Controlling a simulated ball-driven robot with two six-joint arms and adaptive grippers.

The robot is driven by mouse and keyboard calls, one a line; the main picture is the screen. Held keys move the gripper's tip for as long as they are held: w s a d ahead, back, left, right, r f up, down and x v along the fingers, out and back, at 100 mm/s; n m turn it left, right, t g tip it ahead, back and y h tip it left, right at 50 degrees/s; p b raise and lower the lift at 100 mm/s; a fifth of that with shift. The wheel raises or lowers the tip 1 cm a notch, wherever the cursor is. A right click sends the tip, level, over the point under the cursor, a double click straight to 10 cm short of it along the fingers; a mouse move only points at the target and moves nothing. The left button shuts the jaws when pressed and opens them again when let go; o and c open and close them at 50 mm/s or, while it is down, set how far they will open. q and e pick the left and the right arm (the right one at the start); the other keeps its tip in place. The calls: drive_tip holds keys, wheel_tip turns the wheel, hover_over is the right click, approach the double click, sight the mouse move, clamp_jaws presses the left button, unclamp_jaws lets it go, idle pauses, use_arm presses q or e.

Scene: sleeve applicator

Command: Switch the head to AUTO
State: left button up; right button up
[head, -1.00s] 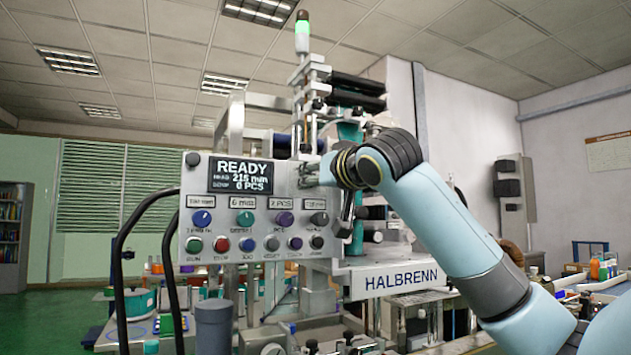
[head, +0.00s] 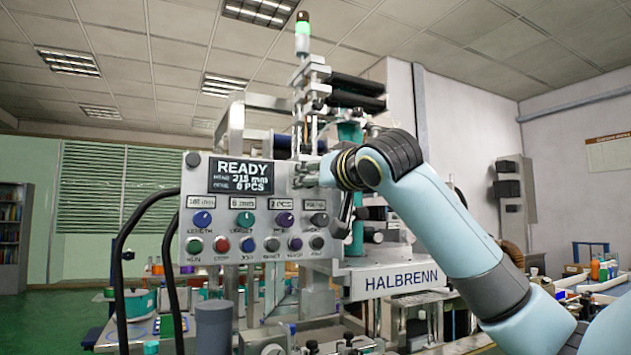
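The control panel (head: 262,262) of the sleeve applicator faces me, left of centre. Its display (head: 240,176) reads READY, with smaller lines that look like 215 mm and 0 PCS. Below are a blue, a green, a purple and a black knob (head: 319,219), each under a small label. Under them is a row of coloured buttons (head: 221,245). My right gripper (head: 306,174) is at the panel's upper right edge, above the black knob. Its fingers are small and partly hidden by its wrist, so its opening is unclear. My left gripper is out of view.
The HALBRENN machine body (head: 402,279) and its rollers stand behind my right arm. A dark curved hose (head: 122,265) runs left of the panel. A grey cylinder (head: 213,327) stands below it. The space before the panel's left half is clear.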

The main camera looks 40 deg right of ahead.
drive_tip(key=v, duration=0.7)
drive_tip(key=shift+s, duration=0.25)
drive_tip(key=shift+a, duration=0.1)
